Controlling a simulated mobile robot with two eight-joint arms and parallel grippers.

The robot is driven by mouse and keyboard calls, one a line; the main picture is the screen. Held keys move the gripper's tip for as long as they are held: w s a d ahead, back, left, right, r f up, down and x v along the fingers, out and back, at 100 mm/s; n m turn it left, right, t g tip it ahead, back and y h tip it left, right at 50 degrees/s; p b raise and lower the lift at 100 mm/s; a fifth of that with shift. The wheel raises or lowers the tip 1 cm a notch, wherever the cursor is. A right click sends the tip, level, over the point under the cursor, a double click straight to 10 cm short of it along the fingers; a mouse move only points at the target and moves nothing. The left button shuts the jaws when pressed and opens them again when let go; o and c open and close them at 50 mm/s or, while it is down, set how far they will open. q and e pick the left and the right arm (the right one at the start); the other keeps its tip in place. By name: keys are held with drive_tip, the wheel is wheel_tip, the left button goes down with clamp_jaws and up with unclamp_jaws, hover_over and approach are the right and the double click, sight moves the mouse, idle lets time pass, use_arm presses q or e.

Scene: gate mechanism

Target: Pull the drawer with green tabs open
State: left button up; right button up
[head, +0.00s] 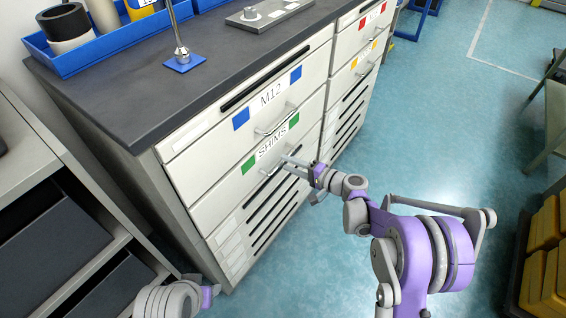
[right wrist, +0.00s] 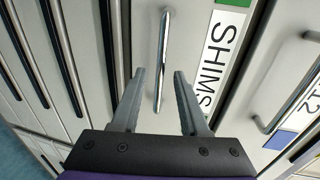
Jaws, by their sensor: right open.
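The drawer with green tabs (head: 233,188) is shut in the cabinet, flush with its neighbours, and carries a SHIMS label (head: 272,146). Its label and one green tab (right wrist: 237,3) also show in the right wrist view. Its bar handle (right wrist: 163,55) lies between the two fingers of my right gripper (right wrist: 160,75). The fingers are apart, with a gap on each side of the bar. In the head view my right gripper (head: 287,163) is at the drawer front, and its fingers partly hide the handle.
The M12 drawer (head: 190,139) with blue tabs is directly above, its handle (right wrist: 284,108) close by. Slotted panels (head: 262,222) lie below. The dark worktop (head: 130,100) holds a blue tray (head: 110,57). Yellow bins (head: 545,225) stand at right. The blue floor before the cabinet is clear.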

drive_tip(key=shift+x, duration=1.4)
clamp_jaws()
idle(0.4)
